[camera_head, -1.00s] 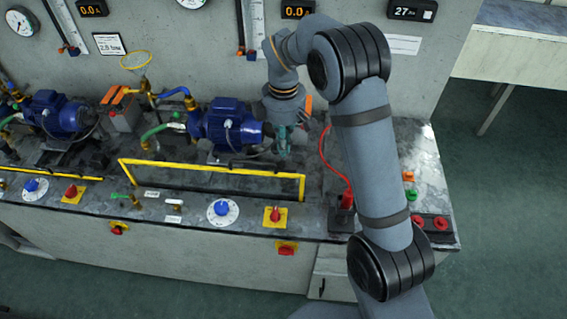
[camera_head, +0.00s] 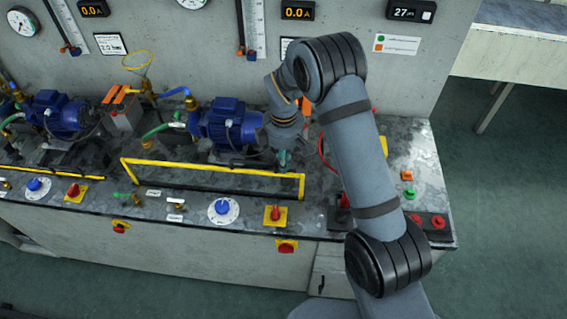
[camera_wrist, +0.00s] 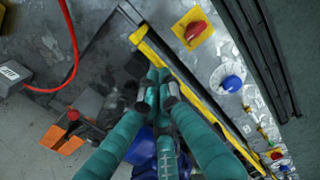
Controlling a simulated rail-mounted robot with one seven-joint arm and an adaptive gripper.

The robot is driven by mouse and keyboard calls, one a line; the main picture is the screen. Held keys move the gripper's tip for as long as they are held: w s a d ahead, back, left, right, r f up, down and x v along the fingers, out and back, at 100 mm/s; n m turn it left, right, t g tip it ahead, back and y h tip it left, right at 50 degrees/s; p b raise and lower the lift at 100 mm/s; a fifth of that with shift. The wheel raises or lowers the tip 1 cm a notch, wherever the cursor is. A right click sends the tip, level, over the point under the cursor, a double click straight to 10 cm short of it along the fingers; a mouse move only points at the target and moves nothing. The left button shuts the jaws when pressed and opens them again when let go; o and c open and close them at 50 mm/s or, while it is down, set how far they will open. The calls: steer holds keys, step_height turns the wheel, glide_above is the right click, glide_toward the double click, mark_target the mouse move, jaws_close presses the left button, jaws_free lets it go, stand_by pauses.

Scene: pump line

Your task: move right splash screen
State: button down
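The right splash screen (camera_head: 212,170) is a low clear panel in a yellow frame. It stands upright on the bench in front of the right blue pump. My gripper (camera_head: 284,159) points down behind the screen's right end, close to the yellow top bar. In the wrist view, the teal fingers of my gripper (camera_wrist: 158,78) come close together at the tips, beside the yellow frame (camera_wrist: 185,75). I see nothing held between them. Whether the tips touch the frame, or are fully shut, I cannot tell.
The right blue pump (camera_head: 226,125) stands just left of my gripper. A red cable (camera_wrist: 70,50) loops nearby. In front of the screen are a blue knob (camera_head: 222,208) and a red switch (camera_head: 275,214). Gauges and displays line the wall behind.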

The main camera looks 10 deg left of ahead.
mark_target(283, 181)
step_height(283, 181, down, 9)
steer(key=b, duration=0.7)
steer(key=shift+f, duration=0.1)
steer(key=shift+r, duration=0.2)
